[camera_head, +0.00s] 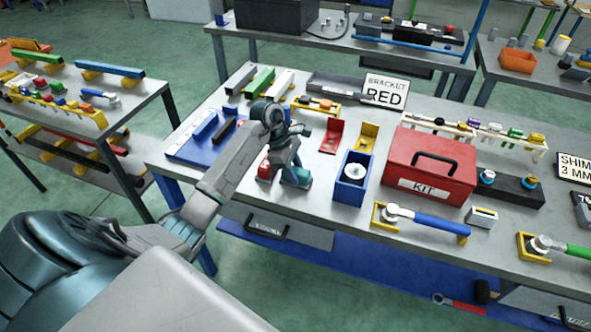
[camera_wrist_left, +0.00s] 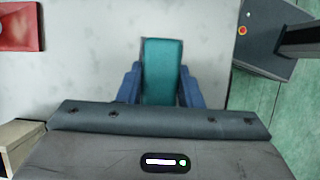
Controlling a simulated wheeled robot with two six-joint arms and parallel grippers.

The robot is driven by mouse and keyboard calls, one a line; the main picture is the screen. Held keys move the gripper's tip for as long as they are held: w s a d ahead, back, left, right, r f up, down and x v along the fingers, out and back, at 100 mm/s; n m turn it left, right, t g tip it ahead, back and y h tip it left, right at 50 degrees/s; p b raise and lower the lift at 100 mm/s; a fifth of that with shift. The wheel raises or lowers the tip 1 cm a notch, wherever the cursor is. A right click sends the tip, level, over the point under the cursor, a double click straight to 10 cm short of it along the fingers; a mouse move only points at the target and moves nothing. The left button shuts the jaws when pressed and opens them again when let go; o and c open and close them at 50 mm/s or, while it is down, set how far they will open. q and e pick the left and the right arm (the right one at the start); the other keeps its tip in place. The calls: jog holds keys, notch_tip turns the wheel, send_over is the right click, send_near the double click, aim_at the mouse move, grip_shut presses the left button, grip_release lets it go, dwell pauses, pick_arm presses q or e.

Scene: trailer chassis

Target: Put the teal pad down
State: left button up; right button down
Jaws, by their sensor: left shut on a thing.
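The teal pad (camera_wrist_left: 163,68) is a flat, long block between the two blue fingers of my left gripper (camera_head: 292,180) in the left wrist view. The fingers are shut on its sides. In the head view this gripper points down at the front of the grey workbench (camera_head: 331,214), between a red piece (camera_head: 264,170) and a blue bin (camera_head: 349,187). The pad cannot be made out clearly from the gripper there. I cannot tell whether the pad touches the bench top. My right gripper is not in view.
A red KIT box (camera_head: 431,165) stands right of the blue bin. Red (camera_head: 332,136) and yellow (camera_head: 367,135) brackets stand behind the gripper. A blue tray (camera_head: 190,148) lies to the left. Bare bench shows around the pad in the wrist view, with the bench edge close at right.

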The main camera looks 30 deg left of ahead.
pick_arm(q)
jog(key=shift+f, duration=0.2)
jog(key=o, duration=0.9)
jog(key=shift+r, duration=0.1)
jog(key=shift+o, duration=0.2)
jog(key=shift+r, duration=0.2)
jog(key=b+v, duration=0.3)
jog(key=v, duration=0.4)
jog(key=shift+a+r+b, duration=0.25)
jog(key=shift+b, duration=0.1)
jog(key=v, duration=0.4)
jog(key=shift+d+r+p, duration=0.1)
jog(key=shift+r+p, duration=0.05)
jog(key=shift+p, duration=0.15)
